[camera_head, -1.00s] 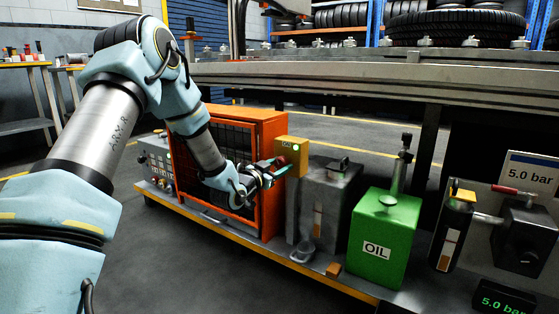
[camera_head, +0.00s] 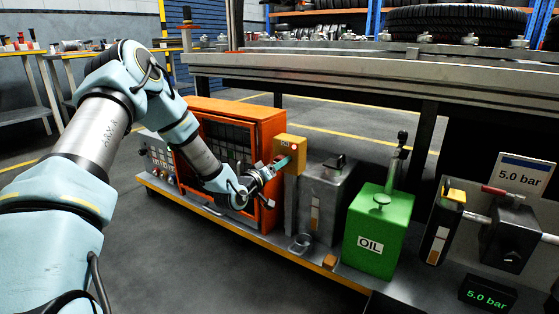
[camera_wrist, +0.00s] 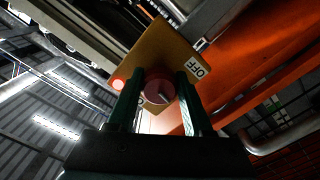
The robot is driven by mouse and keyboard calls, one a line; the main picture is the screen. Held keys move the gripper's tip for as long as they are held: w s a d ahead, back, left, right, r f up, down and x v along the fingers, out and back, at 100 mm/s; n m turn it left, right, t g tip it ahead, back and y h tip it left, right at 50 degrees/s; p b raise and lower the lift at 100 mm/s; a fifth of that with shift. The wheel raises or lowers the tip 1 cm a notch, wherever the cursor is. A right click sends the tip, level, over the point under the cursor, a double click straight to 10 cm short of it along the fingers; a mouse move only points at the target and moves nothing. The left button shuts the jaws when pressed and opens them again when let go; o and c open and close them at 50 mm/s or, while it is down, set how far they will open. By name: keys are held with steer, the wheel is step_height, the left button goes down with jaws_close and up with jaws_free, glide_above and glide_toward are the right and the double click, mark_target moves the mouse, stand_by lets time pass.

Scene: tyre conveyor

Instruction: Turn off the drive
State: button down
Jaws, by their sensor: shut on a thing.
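The drive's switch box (camera_head: 291,143) is yellow and stands on a post at the right end of the orange cage. A lamp (camera_head: 294,147) on it glows red, and it also shows lit red in the wrist view (camera_wrist: 118,85). The box face carries an "OFF" label (camera_wrist: 198,68). A round reddish knob (camera_wrist: 158,93) with a slanted pointer sits on that face. My gripper (camera_head: 283,164) is at the box. In the wrist view its green fingers stand on both sides of the knob, shut on it. In the head view the knob is hidden behind the fingers.
The orange cage (camera_head: 262,124) stands just left of the box. A grey tank (camera_head: 322,195), a green oil can (camera_head: 375,233) and a pressure unit stand to the right. The conveyor (camera_head: 380,70) runs above and behind. Floor in front is clear.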

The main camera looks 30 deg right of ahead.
steer(key=shift+n+p, duration=0.35)
steer(key=shift+n, duration=0.45)
steer(key=shift+c, duration=1.5)
jaws_free()
steer(key=p+v, duration=0.2)
steer(key=v, duration=0.9)
steer(key=shift+d, duration=0.1)
